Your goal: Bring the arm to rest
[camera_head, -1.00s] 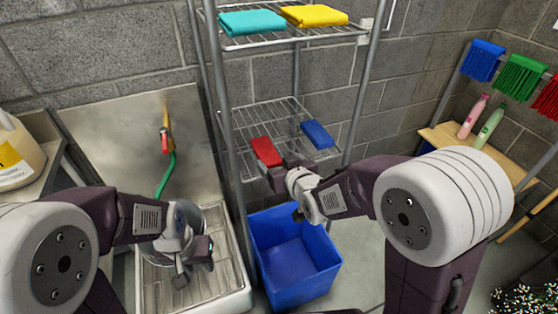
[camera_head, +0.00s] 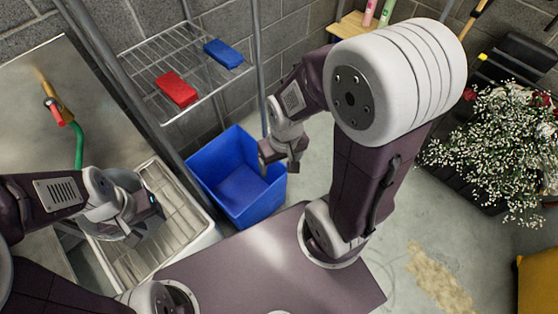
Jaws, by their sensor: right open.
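My right arm reaches in from the right, and its gripper (camera_head: 278,163) points down beside the right rim of the blue bin (camera_head: 232,175). The right gripper is open with nothing between its fingers. My left arm comes in from the left, and its gripper (camera_head: 140,210) is over the sink basin (camera_head: 165,245). The left fingers are small and seen from behind, so I cannot tell whether they are open or shut.
A wire shelf (camera_head: 150,52) holds a red pad (camera_head: 177,89) and a blue pad (camera_head: 223,53). A tap with a green hose (camera_head: 79,148) is above the sink. White flowers (camera_head: 495,145) stand at right. Open floor (camera_head: 405,240) is at lower right.

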